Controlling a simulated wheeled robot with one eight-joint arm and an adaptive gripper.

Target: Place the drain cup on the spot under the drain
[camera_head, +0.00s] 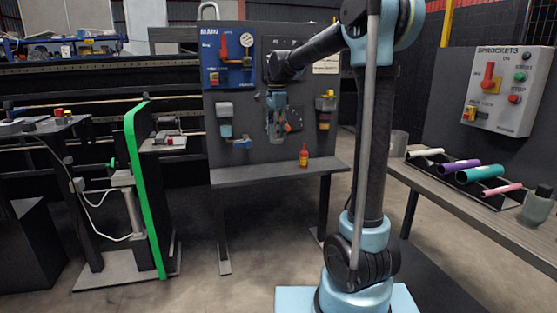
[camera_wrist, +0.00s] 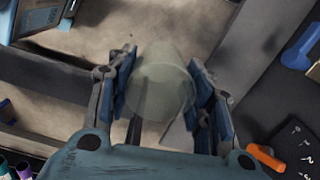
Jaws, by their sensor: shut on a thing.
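My gripper (camera_wrist: 162,90) is shut on a pale translucent cup (camera_wrist: 163,82), which sits between its two blue-padded fingers in the wrist view. In the head view my gripper (camera_head: 277,130) points down in front of the dark panel, above the shelf (camera_head: 275,174). The cup is hard to make out there. A blue-handled valve (camera_head: 242,143) is on the panel to the left of my gripper, below a clear-and-blue bowl (camera_head: 225,118); a blue handle also shows at the right in the wrist view (camera_wrist: 300,48). I cannot make out a marked spot under the drain.
A yellow-topped unit (camera_head: 326,108) hangs on the panel at right. A bench (camera_head: 450,200) at right carries coloured tubes (camera_head: 480,173). A green-edged stand (camera_head: 145,190) is at left.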

